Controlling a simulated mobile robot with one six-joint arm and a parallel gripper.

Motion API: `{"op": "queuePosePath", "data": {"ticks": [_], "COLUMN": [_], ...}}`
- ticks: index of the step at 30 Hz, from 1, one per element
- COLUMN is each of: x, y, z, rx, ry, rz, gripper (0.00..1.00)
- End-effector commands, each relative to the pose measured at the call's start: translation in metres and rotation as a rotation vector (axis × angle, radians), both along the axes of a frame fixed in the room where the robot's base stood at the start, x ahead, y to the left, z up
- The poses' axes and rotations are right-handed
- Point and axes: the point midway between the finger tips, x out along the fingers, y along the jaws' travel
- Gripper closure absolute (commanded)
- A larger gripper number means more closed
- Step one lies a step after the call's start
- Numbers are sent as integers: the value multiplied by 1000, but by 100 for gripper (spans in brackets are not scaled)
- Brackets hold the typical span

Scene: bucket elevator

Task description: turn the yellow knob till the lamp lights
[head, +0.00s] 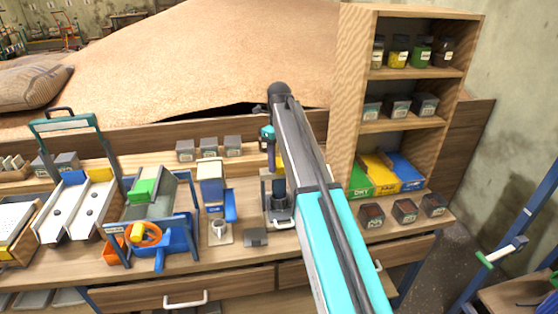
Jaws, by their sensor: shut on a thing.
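A yellow knob-like piece (137,232) shows on an orange handwheel at the blue machine, left of the middle of the bench; I cannot tell if it is the task's knob. My gripper (277,180) points down from my wrist over a small dark unit on a grey base (283,225). It is well to the right of the handwheel and apart from it. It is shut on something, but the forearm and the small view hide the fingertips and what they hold. I cannot make out a lamp or whether one is lit.
A machine with a green block (143,190) and a grey chute (73,207) stand at the left. A wooden shelf (345,110) with jars and boxes rises close right of my arm. Small dark tubs (405,210) line the bench's right.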

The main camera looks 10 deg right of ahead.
Motion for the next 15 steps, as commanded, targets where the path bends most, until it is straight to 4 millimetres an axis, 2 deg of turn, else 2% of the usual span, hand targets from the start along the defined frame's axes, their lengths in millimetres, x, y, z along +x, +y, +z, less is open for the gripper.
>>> {"op": "queuePosePath", "data": {"ticks": [8,9,12,15], "x": [0,0,0,0], "y": [1,1,1,0], "z": [1,1,0,0], "rx": [0,0,0,1], "ry": [-1,-1,-1,-1], "rz": [1,1,1,1], "gripper": [70,44,29,29]}}
